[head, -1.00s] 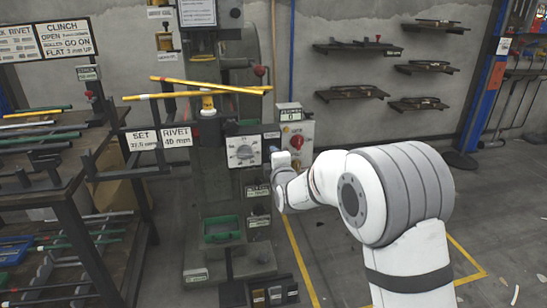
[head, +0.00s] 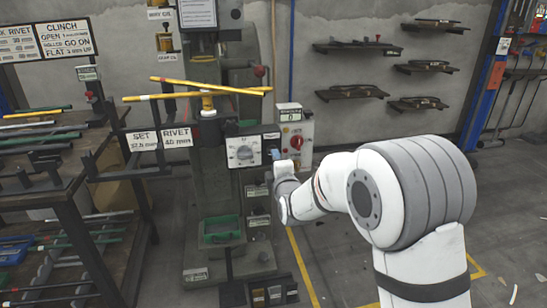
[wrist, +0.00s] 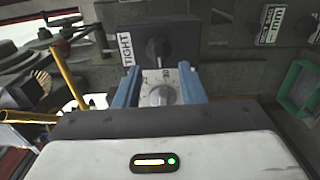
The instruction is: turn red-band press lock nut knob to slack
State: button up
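In the wrist view a black knob (wrist: 156,48) sits on a dark box (wrist: 185,35), with a TIGHT label (wrist: 126,49) at its left. I take this for the lock nut knob; no slack label or red band is readable. My gripper (wrist: 160,75) is open, its two blue fingers spread and pointing toward the box. Nothing is held. A white dial with a grey knob (wrist: 160,95) shows between the fingers. In the head view my gripper (head: 277,156) is just right of the press's white dial panel (head: 244,152); the black knob is not distinct there.
A box with a red switch (head: 296,142) stands right behind my gripper. Yellow bars (head: 205,86) cross the press above. A rack of rods (head: 50,150) stands at left. Open floor (head: 345,235) lies to the right.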

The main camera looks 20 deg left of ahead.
jog(key=shift+v, duration=2.05)
jog(key=s+d+r+m+g+h+p, duration=0.25)
jog(key=d+r+m+p, duration=0.45)
jog(key=d, duration=0.4)
jog(key=s+d+r+m+g+h+p, duration=0.2)
jog(key=s+d+r+m+h+p, duration=0.2)
jog(key=d+r+p, duration=0.5)
jog(key=s+d+r+m+g+h+p, duration=0.1)
jog(key=s+d+r+m+g+p, duration=0.3)
jog(key=s, duration=0.8)
jog(key=s+d+r+m+g+h+p, duration=0.2)
jog(key=s+d+r+m+g+p, duration=0.2)
jog(key=s+d+m+p, duration=0.4)
jog(key=s+d+r+m, duration=0.1)
jog(key=s+d, duration=0.2)
jog(key=d, duration=0.2)
jog(key=shift+s+d+m+p, duration=0.15)
jog(key=shift+s+m+p, duration=0.15)
jog(key=shift+s, duration=0.1)
